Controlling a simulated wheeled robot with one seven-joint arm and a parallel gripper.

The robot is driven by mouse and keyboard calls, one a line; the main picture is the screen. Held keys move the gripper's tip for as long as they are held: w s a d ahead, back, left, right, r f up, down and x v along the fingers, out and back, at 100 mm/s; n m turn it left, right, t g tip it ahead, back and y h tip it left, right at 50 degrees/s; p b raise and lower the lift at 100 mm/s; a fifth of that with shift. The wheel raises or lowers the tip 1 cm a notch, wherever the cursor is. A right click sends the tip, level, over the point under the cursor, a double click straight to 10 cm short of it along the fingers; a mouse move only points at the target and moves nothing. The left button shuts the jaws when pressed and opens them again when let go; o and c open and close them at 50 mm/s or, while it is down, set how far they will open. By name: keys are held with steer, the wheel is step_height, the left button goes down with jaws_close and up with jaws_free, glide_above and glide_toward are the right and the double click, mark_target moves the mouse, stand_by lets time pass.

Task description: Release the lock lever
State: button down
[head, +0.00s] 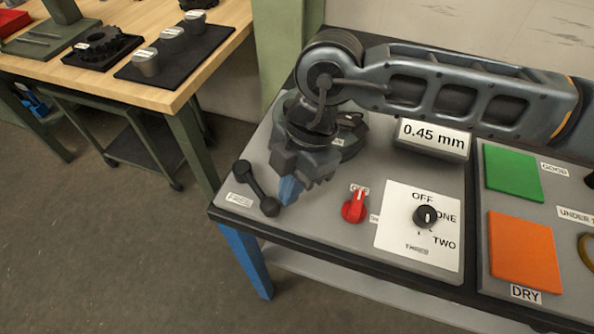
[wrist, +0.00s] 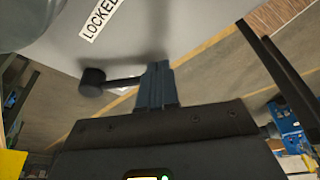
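The lock lever (head: 256,188) is a black bar with a round knob at each end, at the left front of the grey bench top. In the wrist view one black knob and part of the bar (wrist: 93,82) show left of my fingers, and the bar runs behind them. A label reading LOCKED (wrist: 99,19) lies on the panel in the wrist view.
A red knob (head: 354,206) and a dial plate (head: 396,238) with a black dial lie to the right. A 0.45 mm display (head: 433,140), green pad (head: 512,172) and orange pad (head: 524,250) are further right. The bench's left edge is close to the lever.

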steer(key=shift+s+a, duration=0.45)
steer(key=shift+s, duration=0.2)
steer(key=shift+s+a, duration=0.15)
